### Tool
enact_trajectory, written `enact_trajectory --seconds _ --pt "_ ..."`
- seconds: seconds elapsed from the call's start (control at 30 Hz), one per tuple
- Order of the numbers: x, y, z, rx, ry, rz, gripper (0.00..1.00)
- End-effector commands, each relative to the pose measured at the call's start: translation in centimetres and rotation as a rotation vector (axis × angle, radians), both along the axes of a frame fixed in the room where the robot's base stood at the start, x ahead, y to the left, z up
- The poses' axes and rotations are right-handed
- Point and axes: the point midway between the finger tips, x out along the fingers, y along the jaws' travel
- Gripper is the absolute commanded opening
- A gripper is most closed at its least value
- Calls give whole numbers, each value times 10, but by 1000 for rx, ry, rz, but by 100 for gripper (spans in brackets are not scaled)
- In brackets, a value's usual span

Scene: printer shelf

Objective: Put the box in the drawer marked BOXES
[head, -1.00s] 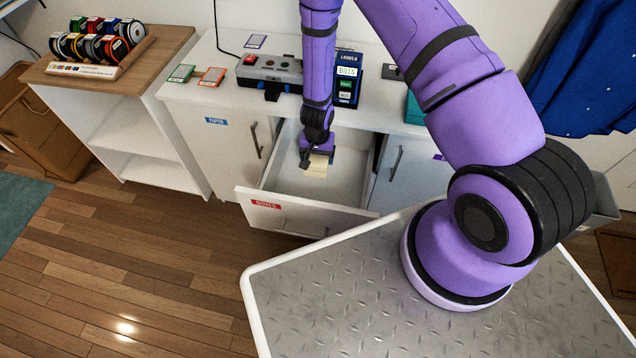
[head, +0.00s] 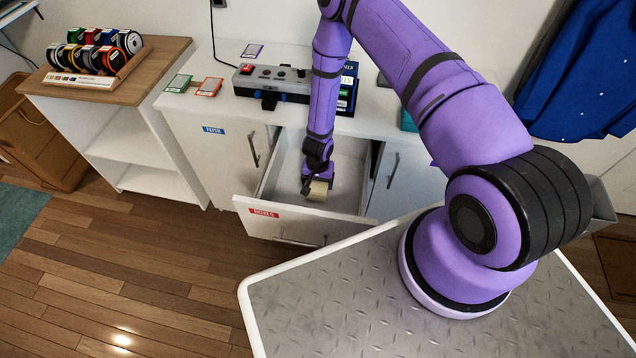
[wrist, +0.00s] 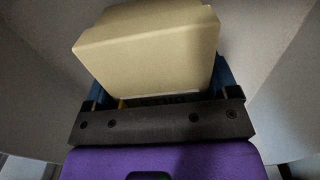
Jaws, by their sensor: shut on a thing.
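The box (head: 317,191) is small and tan. My gripper (head: 309,186) is shut on it, and the box fills the space between the jaws in the wrist view (wrist: 150,48). Both are within the opening of the pulled-out white drawer (head: 345,205), whose front has a red label that appears to read BOXES (head: 264,213). The drawer's pale inside shows around the box in the wrist view. Whether the box touches the drawer floor I cannot tell. My forearm hides part of the drawer's back.
A cabinet door with a blue label (head: 213,130) is left of the drawer; another door (head: 405,178) is to its right. A grey device (head: 268,82) and small cards stand on the counter above. Spools (head: 97,50) sit on a wooden-topped shelf at left.

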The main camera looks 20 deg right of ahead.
Motion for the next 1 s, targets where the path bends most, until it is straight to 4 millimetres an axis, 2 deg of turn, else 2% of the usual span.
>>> enact_trajectory --seconds 0.1,0.47,0.5,0.57,0.83,1.0 --pt "0 0 -10 1 0 -2 56" --pt "0 0 -13 0 0 -1 56" --pt "0 0 -13 0 0 -1 90" --pt "0 0 -13 0 0 -1 100" --pt "0 0 -10 1 -1 -1 100" --pt "1 0 6 -1 -3 1 100"
